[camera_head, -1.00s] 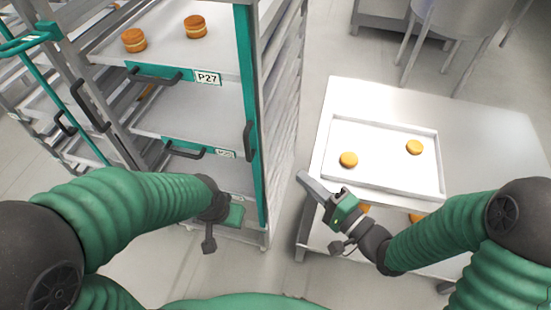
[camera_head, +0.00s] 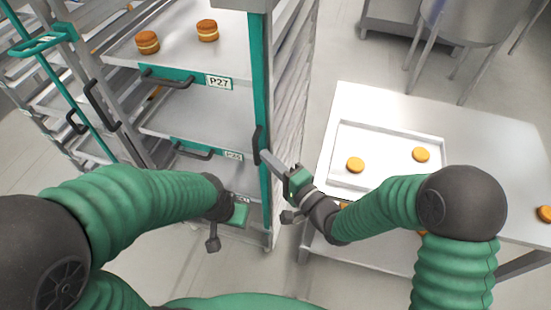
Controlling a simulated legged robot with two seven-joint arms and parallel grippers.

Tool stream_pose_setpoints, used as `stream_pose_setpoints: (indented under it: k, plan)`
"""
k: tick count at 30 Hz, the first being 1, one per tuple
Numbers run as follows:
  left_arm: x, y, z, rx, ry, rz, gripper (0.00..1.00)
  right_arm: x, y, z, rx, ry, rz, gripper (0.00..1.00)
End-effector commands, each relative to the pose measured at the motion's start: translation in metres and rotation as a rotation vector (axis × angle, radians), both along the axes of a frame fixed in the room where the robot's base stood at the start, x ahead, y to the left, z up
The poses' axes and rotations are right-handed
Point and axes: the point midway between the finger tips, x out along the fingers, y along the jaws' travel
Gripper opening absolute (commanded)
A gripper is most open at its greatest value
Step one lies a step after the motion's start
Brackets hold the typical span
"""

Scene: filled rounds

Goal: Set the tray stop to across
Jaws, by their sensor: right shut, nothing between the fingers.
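The rack (camera_head: 284,110) stands at the left with several trays in it. A teal upright bar (camera_head: 262,90) runs down its right front edge and looks like the tray stop. Its dark handle (camera_head: 257,143) stands upright on the bar. My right gripper (camera_head: 266,158) is shut and empty, with its tip beside the lower part of this handle. I cannot tell whether they touch. My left gripper (camera_head: 238,214) is low in front of the rack; its fingers are not clear enough to read.
Trays with dark handles carry labels, one reading P27 (camera_head: 219,82); two filled rounds (camera_head: 207,31) sit on the upper tray. A steel table (camera_head: 480,150) at the right holds a white tray (camera_head: 390,129) with two rounds. Floor shows between rack and table.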

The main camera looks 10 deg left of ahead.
Motion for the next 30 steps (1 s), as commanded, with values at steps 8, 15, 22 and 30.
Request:
stream_pose_setpoints:
  k: [8,15,22,30]
  plan:
    - [0.000,0.000,-0.002,0.000,0.000,0.000,0.00,0.000,0.012,-0.001,0.001,-0.001,0.001,0.00]
    - [0.000,0.000,-0.007,0.000,0.000,0.000,0.00,0.002,0.056,-0.001,0.001,-0.001,0.002,0.00]
    - [0.000,0.000,-0.007,0.000,0.000,0.000,0.00,0.002,0.062,0.000,0.001,-0.001,0.003,0.00]
    - [0.000,0.000,-0.007,0.000,0.000,0.000,0.00,0.000,0.058,-0.001,0.000,0.000,0.002,0.00]
